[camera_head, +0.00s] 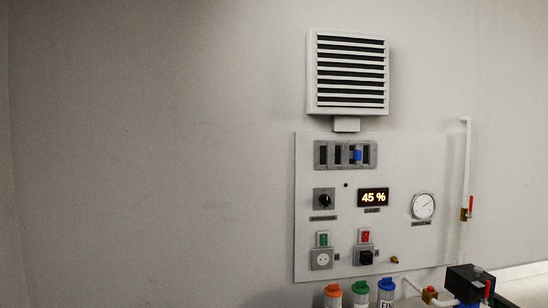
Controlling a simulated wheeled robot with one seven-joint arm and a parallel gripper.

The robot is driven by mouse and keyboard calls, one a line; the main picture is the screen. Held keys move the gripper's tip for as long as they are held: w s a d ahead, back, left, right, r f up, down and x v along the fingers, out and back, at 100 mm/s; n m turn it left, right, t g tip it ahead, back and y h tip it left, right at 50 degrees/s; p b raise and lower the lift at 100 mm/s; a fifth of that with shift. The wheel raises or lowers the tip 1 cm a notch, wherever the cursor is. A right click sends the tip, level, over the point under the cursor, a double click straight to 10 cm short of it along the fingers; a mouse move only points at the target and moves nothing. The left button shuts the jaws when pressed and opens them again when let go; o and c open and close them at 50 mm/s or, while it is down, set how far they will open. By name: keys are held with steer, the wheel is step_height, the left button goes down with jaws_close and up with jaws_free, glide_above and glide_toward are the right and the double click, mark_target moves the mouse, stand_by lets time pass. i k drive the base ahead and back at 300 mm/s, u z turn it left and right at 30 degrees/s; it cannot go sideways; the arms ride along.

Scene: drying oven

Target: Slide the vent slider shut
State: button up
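The vent slider is a small grey slotted plate (345,166) near the top of the white wall panel, below the louvred vent. Its blue knob (357,154) sits right of the plate's middle. Dark open slots show in the plate, most clearly left of the knob. A lit display (373,197) below it reads 45 %. My gripper is not in view, and nothing touches the slider.
The panel (305,240) also bears a black dial (324,198), a round gauge (423,206), green and red switches and sockets. A white pipe (465,160) runs along its right side. Orange, green and blue capped containers (360,287) stand below. The left wall is bare.

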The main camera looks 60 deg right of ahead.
mark_target(357, 155)
steer(key=u, duration=0.4)
steer(key=k, duration=1.25)
steer(key=z, duration=1.6)
steer(key=i, duration=0.5)
